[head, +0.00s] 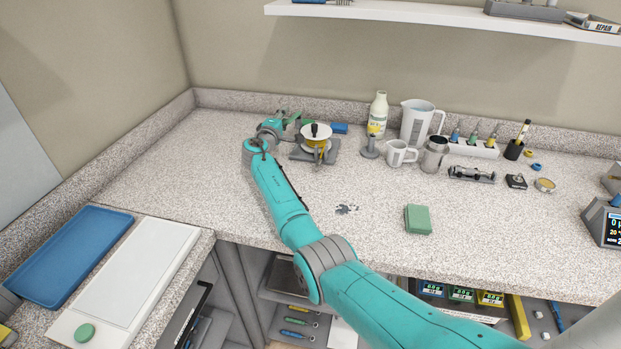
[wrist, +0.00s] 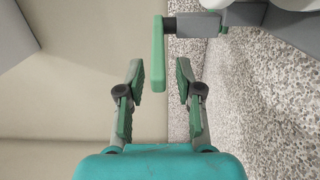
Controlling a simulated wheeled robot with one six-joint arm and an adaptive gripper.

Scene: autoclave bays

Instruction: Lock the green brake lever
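The green brake lever (wrist: 158,55) is a slim green bar at the top centre of the wrist view. It joins a grey arm (wrist: 197,24) that runs right to a pale rounded part. My gripper (wrist: 160,68) is open, with one green-padded finger on each side of the lever's lower part. Gaps show on both sides, and I see no contact. In the head view my gripper (head: 293,118) is at the back left of the counter, beside a reel device (head: 316,143) with a white disc and black knob. There the lever is hard to tell from the green fingers.
A green block (head: 418,219) lies near the counter's front edge. The counter's left part is clear; a back ledge runs behind.

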